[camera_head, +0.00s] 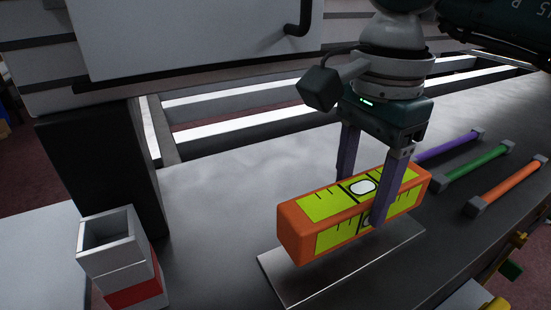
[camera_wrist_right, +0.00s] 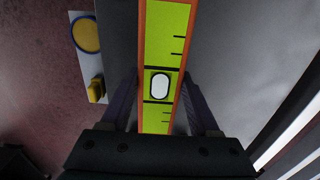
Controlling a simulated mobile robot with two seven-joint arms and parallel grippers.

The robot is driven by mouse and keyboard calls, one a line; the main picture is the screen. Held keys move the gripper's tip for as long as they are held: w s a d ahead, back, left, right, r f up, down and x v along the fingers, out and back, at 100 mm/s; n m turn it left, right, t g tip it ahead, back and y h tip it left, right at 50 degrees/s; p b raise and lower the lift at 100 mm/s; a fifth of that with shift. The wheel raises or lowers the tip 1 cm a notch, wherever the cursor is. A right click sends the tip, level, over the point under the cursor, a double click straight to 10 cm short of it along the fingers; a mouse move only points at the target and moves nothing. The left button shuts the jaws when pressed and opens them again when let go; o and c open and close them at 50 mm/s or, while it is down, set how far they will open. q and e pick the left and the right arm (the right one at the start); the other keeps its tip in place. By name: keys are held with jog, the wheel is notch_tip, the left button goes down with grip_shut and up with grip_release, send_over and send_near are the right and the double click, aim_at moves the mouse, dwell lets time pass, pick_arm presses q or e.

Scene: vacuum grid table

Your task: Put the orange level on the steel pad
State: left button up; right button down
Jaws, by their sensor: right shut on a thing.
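The orange level (camera_head: 300,228), a long block with yellow-green faces and a white vial, lies lengthwise over the steel pad (camera_head: 335,276) in the head view. My right gripper (camera_head: 362,205) is shut across the level's middle, with one purple finger on each side. In the right wrist view the level (camera_wrist_right: 167,40) runs between the fingers of the same gripper (camera_wrist_right: 160,100). The level hides the far part of the pad. I cannot tell whether its underside touches the pad or hovers just above it. My left gripper is not in view.
Purple (camera_head: 449,147), green (camera_head: 475,163) and orange (camera_head: 507,186) bars with grey ends lie to the right on the grey table (camera_head: 215,200). An open grey box with a red band (camera_head: 133,292) stands at the left, before a dark post (camera_head: 100,165).

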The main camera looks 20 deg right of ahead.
aim_at(361, 188)
jog(key=shift+f, duration=2.05)
jog(key=shift+f+b, duration=0.15)
jog(key=shift+b, duration=0.25)
jog(key=shift+c, duration=0.6)
grip_release()
notch_tip(361, 188, up, 12)
jog(key=shift+r+p, duration=0.15)
jog(key=shift+p, duration=0.5)
